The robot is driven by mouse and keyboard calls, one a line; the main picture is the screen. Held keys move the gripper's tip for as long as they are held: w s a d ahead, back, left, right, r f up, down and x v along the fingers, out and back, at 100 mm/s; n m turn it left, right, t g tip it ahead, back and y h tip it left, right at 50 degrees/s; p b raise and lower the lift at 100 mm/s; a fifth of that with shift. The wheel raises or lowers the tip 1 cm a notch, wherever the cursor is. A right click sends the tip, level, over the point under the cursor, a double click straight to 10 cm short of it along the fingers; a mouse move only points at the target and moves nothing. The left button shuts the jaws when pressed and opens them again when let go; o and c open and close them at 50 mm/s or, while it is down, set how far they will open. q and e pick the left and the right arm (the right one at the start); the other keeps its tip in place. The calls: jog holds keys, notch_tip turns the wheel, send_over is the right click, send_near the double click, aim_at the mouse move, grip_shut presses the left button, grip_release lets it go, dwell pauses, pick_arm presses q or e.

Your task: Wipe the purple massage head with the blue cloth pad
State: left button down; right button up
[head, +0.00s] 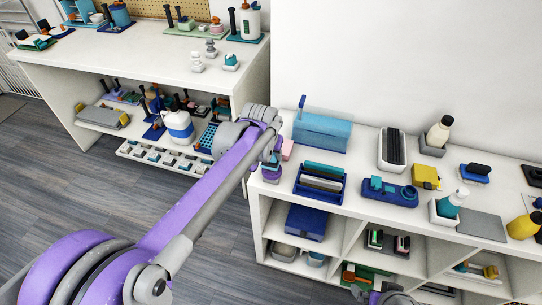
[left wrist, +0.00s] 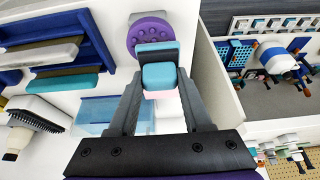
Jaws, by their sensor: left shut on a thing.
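The purple massage head (left wrist: 148,33) is a round, dotted disc at the top centre of the left wrist view. In the head view it (head: 271,173) stands at the left end of the white shelf top, partly hidden by my left arm. My left gripper (left wrist: 159,72) is shut on the blue cloth pad (left wrist: 160,76), a teal block with a dark edge. The pad overlaps the lower part of the massage head in the wrist view; I cannot tell whether they touch. My right gripper (head: 385,296) shows only partly at the bottom edge, and its jaws are not clear.
A pink block (head: 287,150) and a translucent blue box (head: 321,131) stand close behind. A blue rack (head: 319,197) of pads is just to the right. A white workbench (head: 140,50) with bottles stands at left, across a floor gap. White wall lies behind the shelf.

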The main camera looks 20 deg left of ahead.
pick_arm(q)
jog(key=shift+w+a, duration=0.15)
jog(key=shift+w, duration=0.1)
notch_tip(320, 180, up, 4)
jog(key=p, duration=0.2)
jog(key=shift+s+r+p, duration=0.1)
jog(key=shift+s+p, duration=0.05)
jog(key=shift+p, duration=0.25)
jog(key=shift+r+p, duration=1.45)
jog(key=shift+r, duration=0.4)
